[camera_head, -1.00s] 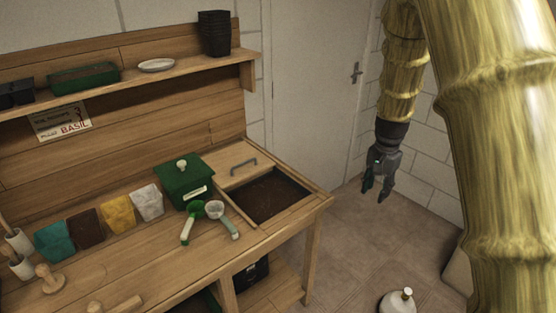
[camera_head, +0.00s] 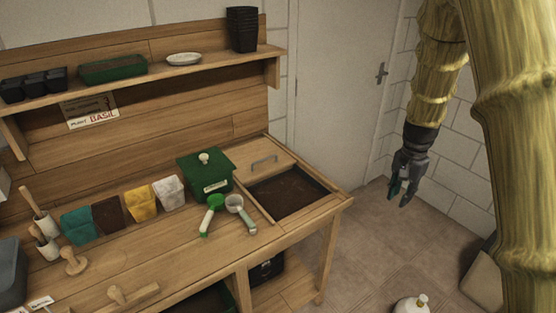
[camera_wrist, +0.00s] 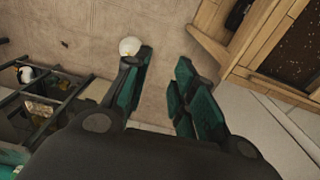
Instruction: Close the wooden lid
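The wooden lid (camera_head: 257,155) with a grey bar handle (camera_head: 264,161) lies at the back of the soil bin (camera_head: 318,203) in the bench's right end. The bin's front part is uncovered and shows dark soil. My gripper (camera_head: 401,198) hangs to the right of the bench, apart from the lid, fingers pointing down. In the wrist view its two green-padded fingers (camera_wrist: 165,95) are spread with nothing between them. The soil bin shows at the upper right of the wrist view (camera_wrist: 296,45).
Seed packets (camera_head: 141,203) line the bench. A shelf (camera_head: 150,78) runs above. A white jug (camera_head: 412,304) stands on the floor. A dark rack (camera_wrist: 45,110) is left in the wrist view.

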